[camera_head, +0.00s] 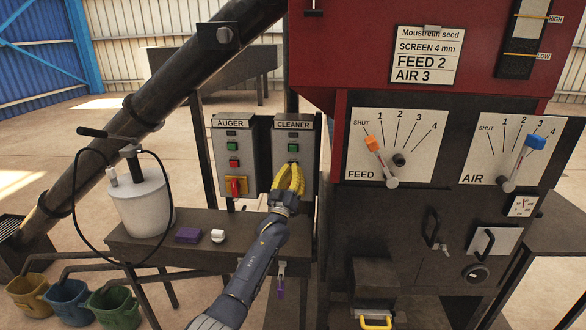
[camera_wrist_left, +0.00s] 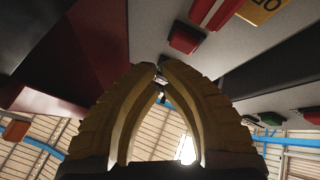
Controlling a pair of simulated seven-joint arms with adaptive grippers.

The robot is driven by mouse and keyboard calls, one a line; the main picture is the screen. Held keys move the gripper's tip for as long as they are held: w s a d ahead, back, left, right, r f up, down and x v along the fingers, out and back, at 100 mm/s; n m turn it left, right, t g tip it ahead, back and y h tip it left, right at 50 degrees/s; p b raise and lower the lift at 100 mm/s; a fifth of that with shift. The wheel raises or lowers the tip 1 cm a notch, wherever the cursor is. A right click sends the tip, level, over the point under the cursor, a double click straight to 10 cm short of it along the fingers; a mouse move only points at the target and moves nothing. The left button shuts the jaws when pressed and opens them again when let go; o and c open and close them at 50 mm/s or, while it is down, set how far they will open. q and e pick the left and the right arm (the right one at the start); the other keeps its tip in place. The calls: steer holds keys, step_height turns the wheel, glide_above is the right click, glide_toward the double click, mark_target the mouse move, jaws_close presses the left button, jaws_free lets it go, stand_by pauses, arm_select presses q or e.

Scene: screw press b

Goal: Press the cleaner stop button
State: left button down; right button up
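The cleaner panel (camera_head: 307,150), a grey box with a green start button (camera_head: 293,147), stands right of the auger panel in the head view. My left gripper (camera_head: 293,167), with yellow fingers, is in front of it just below the green button and hides the lower controls there. In the left wrist view a red button (camera_wrist_left: 187,38), apparently the cleaner stop button, sits on the grey panel beside a red and yellow switch (camera_wrist_left: 220,9). The gripper's fingertips (camera_wrist_left: 159,70) meet in an arch, shut and empty. I cannot tell whether they touch anything. My right gripper is out of view.
The auger panel (camera_head: 253,140) stands close at the left with its own red button (camera_head: 234,162). The red machine (camera_head: 350,60) with its feed board (camera_head: 365,160) is close at the right. A white pot (camera_head: 141,203) and purple block (camera_head: 188,235) are on the dark bench (camera_head: 135,245).

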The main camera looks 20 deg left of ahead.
arm_select(q)
steer(key=shift+s+d, duration=0.25)
steer(key=shift+s, duration=0.85)
steer(key=shift+s+d, duration=0.2)
steer(key=shift+s, duration=0.9)
